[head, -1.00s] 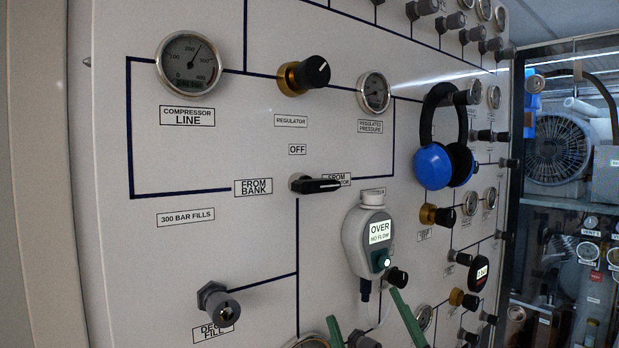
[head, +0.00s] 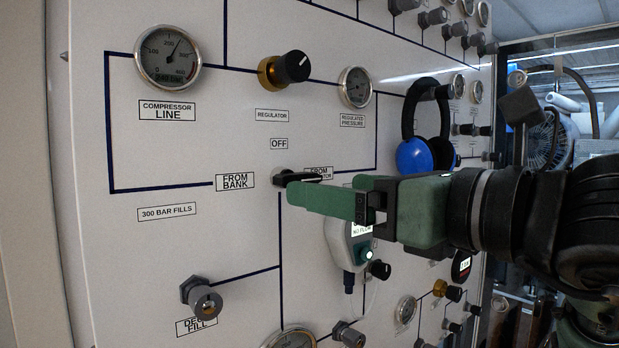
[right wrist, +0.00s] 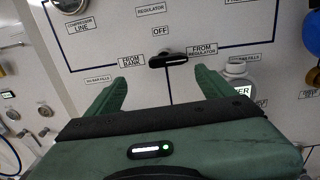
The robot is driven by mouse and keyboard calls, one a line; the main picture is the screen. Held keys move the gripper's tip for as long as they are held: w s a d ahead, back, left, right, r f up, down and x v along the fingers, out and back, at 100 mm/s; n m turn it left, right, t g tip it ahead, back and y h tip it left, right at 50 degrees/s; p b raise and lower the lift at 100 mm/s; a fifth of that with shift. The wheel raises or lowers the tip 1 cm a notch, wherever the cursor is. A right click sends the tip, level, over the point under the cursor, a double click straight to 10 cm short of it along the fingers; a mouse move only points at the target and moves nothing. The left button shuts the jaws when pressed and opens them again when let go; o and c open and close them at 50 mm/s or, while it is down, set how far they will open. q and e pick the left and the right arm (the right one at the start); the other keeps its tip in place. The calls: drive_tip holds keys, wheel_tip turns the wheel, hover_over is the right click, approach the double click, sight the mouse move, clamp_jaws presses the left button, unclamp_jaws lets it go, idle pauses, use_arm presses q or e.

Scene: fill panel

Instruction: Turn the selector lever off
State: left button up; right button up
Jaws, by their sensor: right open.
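The selector lever (head: 297,177) is a black handle on the white panel, lying about level. It points right, toward the FROM REGULATOR label, with the OFF label (head: 279,144) above it. It also shows in the right wrist view (right wrist: 170,61), just beyond and between the fingertips. My right gripper (head: 308,198) comes in from the right, its green fingers close below and in front of the lever. In the right wrist view the gripper (right wrist: 161,76) is open, with its fingers spread wide and nothing between them. My left gripper is not in view.
A grey device with a lit screen (head: 361,230) hangs to the lower right of the lever, partly behind my right gripper. Blue headphones (head: 415,155) hang farther right. The regulator knob (head: 287,69) is above. The panel left of the lever is clear.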

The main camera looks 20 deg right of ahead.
sight(304, 178)
drive_tip(key=shift+m+h, duration=0.3)
drive_tip(key=shift+h, duration=0.1)
drive_tip(key=p+x, duration=0.1)
drive_tip(key=x, duration=0.1)
drive_tip(key=p+x, duration=0.1)
drive_tip(key=x, duration=0.1)
drive_tip(key=d+r+x, duration=0.1)
drive_tip(key=x, duration=0.1)
drive_tip(key=shift+w+f+p, duration=0.1)
drive_tip(key=shift+w+p, duration=0.2)
drive_tip(key=shift+p, duration=0.1)
drive_tip(key=shift+w+a+f, duration=0.1)
drive_tip(key=shift+w+a, duration=0.15)
drive_tip(key=shift+w, duration=0.4)
